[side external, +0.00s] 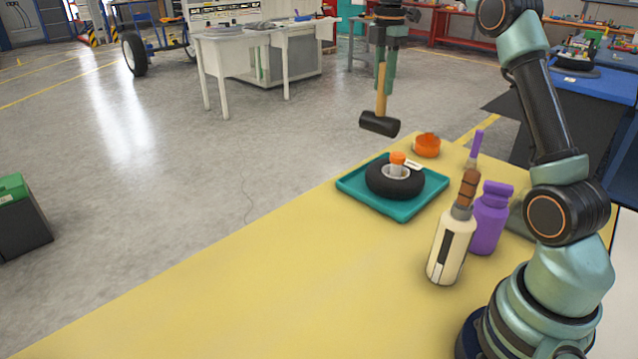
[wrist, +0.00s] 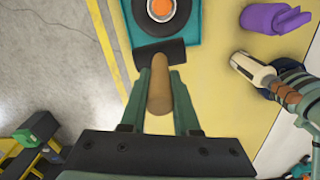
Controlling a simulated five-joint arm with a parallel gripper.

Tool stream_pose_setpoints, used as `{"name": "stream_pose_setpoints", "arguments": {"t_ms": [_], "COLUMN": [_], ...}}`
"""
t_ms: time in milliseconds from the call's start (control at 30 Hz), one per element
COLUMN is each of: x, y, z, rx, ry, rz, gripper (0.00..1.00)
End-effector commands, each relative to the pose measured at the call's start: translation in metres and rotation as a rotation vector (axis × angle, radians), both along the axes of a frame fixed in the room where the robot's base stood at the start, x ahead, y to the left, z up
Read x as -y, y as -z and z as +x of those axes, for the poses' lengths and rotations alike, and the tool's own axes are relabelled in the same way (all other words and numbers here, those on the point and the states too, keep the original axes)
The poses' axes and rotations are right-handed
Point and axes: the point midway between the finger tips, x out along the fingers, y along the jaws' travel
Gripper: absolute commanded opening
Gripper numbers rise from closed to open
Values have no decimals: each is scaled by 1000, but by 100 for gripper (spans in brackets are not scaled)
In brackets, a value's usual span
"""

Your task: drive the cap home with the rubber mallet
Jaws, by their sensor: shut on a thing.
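The rubber mallet hangs with its wooden handle (side external: 381,90) in my gripper (side external: 383,72) and its black head (side external: 380,124) at the bottom. In the wrist view the two fingers of my gripper (wrist: 160,85) are shut on the handle (wrist: 160,88), with the black head (wrist: 158,53) beyond them. The orange cap (side external: 398,158) sits upright at the centre of a small black tyre (side external: 394,182), on its pale hub. It also shows in the wrist view as an orange disc (wrist: 161,9). The mallet head is above the table, apart from the cap.
The tyre lies in a teal tray (side external: 405,212) on the yellow table (side external: 290,270). An orange round container (side external: 427,146) stands behind the tray. The table's front left is clear.

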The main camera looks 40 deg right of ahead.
Motion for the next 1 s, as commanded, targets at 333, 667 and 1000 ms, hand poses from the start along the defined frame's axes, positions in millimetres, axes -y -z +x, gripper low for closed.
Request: {"name": "stream_pose_setpoints", "arguments": {"t_ms": [333,667,1000], "x": [74,82,82], "y": [12,24,57], "z": [-14,-17,-16], "rx": [1,0,0], "ry": [2,-1,-1], "rz": [0,0,0], "gripper": [0,0,0]}}
